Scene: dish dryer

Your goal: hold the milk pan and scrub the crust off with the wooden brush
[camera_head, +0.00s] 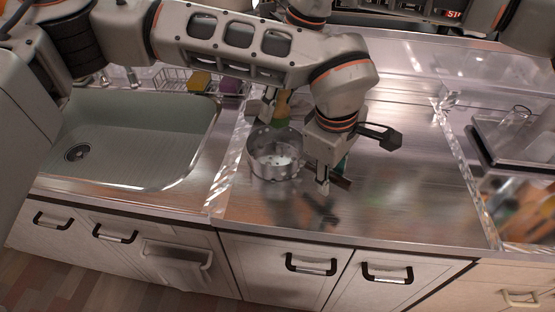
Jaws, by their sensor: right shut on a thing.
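The milk pan (262,167), a round grey metal pan, stands on the steel counter right of the sink. Dark specks show on its inner floor. A dark brown handle-like piece (341,182) shows at its right, beside my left gripper (326,178). That gripper points down close to the pan's right side; its arm hides much of the fingers, so I cannot tell whether it grips the handle. My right gripper (270,112), mostly hidden behind the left arm, is shut on the wooden brush (283,101), a tan and green piece above the pan's back rim. Brush contact is unclear.
The sink (140,145) lies at the left. A wire rack (172,79) with a yellow sponge (200,80) and a purple item (230,86) is behind it. A tray (486,143) with glassware stands far right. The counter right of my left gripper is clear.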

